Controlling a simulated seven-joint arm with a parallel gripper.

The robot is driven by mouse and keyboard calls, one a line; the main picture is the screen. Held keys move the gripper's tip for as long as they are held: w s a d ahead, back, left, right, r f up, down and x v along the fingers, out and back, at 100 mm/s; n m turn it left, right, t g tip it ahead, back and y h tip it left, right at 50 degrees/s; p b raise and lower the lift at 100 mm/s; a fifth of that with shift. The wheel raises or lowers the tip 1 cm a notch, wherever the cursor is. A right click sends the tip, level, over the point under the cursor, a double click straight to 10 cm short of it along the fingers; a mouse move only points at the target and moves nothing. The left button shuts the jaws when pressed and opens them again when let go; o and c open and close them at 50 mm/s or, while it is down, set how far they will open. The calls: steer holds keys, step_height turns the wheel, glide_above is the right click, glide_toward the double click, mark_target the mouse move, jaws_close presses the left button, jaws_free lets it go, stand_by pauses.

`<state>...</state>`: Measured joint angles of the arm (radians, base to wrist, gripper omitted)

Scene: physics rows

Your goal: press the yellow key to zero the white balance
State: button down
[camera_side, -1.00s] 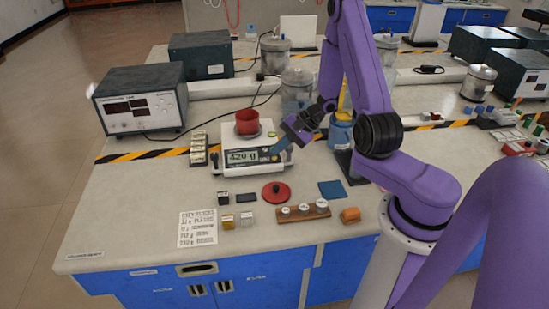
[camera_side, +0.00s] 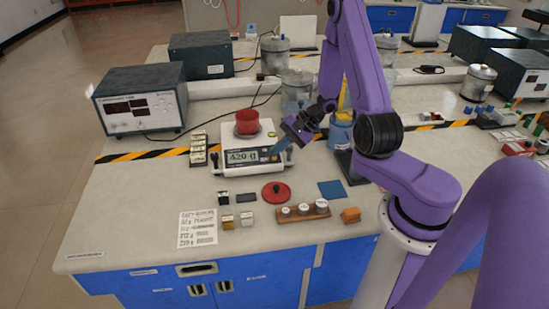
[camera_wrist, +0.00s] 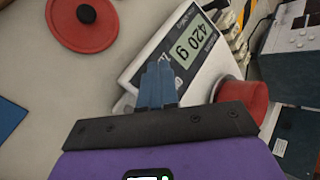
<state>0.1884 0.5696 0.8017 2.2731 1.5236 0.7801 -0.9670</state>
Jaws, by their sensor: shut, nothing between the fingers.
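The white balance (camera_side: 262,167) stands in the middle of the bench, and its display (camera_side: 242,156) reads 420 g; the display also shows in the wrist view (camera_wrist: 191,42). A red pot (camera_side: 247,122) sits on the balance, and its side shows in the wrist view (camera_wrist: 241,93). My gripper (camera_side: 277,151) is shut and empty, its blue fingertips at the right part of the balance's front panel. In the wrist view the blue fingers (camera_wrist: 157,80) cover the panel beside the display. The yellow key is not clearly visible there; I cannot tell whether the fingertips touch it.
A red lid (camera_side: 276,191), a blue pad (camera_side: 332,189) and a wooden block with white-topped weights (camera_side: 303,210) lie in front of the balance. A stack of small boxes (camera_side: 198,150) stands at its left. A grey instrument (camera_side: 142,99) stands behind left.

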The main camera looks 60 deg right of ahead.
steer(key=shift+f, duration=0.1)
stand_by(0.4)
steer(key=shift+f, duration=0.3)
steer(key=shift+w+d+f, duration=0.1)
steer(key=shift+f, duration=0.2)
stand_by(0.6)
stand_by(0.4)
steer(key=shift+r, duration=0.7)
steer(key=shift+r, duration=0.1)
steer(key=shift+s+a+r, duration=0.15)
steer(key=shift+r, duration=0.65)
steer(key=shift+s+a+r, duration=0.15)
steer(key=shift+r, duration=0.6)
steer(key=shift+s+a+r, duration=0.15)
steer(key=shift+r, duration=0.65)
steer(key=shift+a, duration=0.1)
